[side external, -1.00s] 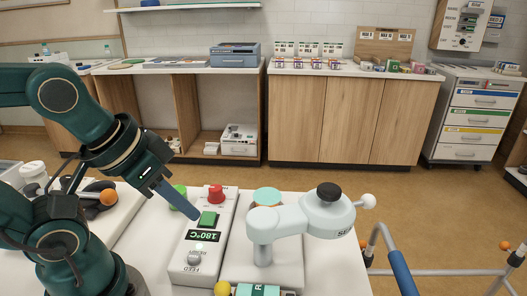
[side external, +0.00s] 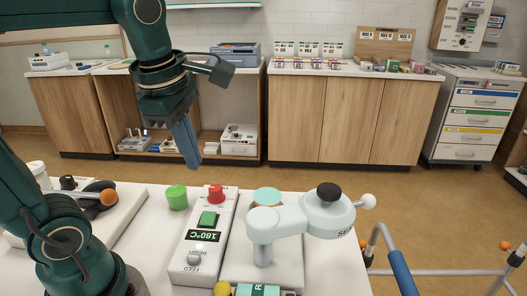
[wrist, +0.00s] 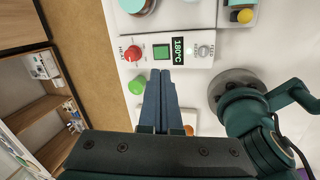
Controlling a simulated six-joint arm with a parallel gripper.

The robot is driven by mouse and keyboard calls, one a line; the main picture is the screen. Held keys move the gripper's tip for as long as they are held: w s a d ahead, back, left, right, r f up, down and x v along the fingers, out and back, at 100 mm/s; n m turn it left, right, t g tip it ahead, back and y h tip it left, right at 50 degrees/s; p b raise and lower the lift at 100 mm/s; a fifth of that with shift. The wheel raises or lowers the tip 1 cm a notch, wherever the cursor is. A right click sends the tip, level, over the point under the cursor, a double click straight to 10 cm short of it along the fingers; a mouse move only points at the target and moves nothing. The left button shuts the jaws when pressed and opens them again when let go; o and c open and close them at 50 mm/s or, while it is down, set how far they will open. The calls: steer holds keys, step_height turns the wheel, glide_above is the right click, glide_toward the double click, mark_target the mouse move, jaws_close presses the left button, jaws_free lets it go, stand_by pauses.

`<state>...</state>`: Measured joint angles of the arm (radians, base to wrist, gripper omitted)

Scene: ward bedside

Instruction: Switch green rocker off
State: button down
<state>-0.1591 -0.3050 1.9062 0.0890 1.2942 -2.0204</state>
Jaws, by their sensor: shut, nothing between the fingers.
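The green rocker (side external: 208,218) is set in a white control box (side external: 184,262), between a red knob (side external: 216,194) and a dark display (side external: 203,236) lit with 180°C. The rocker also shows in the wrist view (wrist: 161,52), just beyond my fingertips. My gripper (side external: 193,164) is shut and empty, pointing down with blue fingers pressed together. It is raised well above the box and apart from the rocker. I cannot tell which way the rocker is tipped.
A green cylinder (side external: 176,197) stands left of the box. A pale device with a swing arm (side external: 300,218) and black knob stands close on the right. A white unit with an orange ball (side external: 108,197) is at the left. The air above the box is clear.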

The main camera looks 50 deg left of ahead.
mark_target(211, 212)
steer(key=shift+w+a+f+n+g, duration=0.25)
steer(key=shift+w+a+n, duration=0.2)
steer(key=shift+a+n, duration=0.15)
steer(key=shift+w+a+f+n+g, duration=0.2)
steer(key=shift+w+a+n+g, duration=0.05)
steer(key=shift+w+a+n, duration=0.3)
steer(key=shift+s, duration=0.1)
steer(key=f, duration=0.4)
steer(key=w+a+f, duration=0.1)
steer(key=f, duration=0.4)
steer(key=w+a+f, duration=0.1)
steer(key=f, duration=0.3)
steer(key=shift+f, duration=0.4)
